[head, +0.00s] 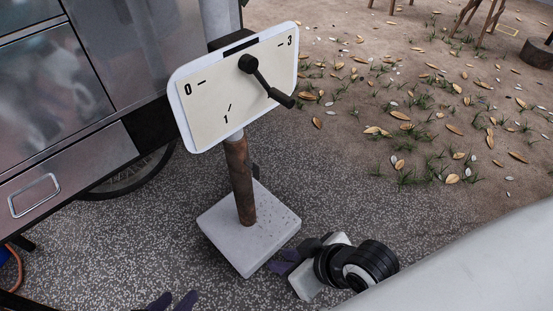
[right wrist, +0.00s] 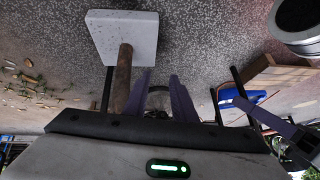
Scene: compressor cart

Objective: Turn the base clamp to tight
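A white panel (head: 215,97) marked 0, 1 and 3 is mounted on a rusty post (head: 241,180) with a square pale base (head: 245,228). A black lever (head: 268,82) on the panel points to the lower right, between the 3 and the 1. No part in view is labelled tight. My right gripper (head: 280,266) is low beside the base's right corner, apart from the lever. In the right wrist view its purple fingers (right wrist: 161,76) are spread and empty, near the post (right wrist: 124,80). My left gripper (head: 172,299) shows two parted fingertips at the bottom edge of the head view.
A metal cart (head: 85,60) with a wheel (head: 130,178) stands at the left, close behind the panel. A pale rounded surface (head: 480,265) fills the lower right. Speckled pavement (head: 130,240) lies around the base. Leafy dirt ground (head: 400,60) is open at the upper right.

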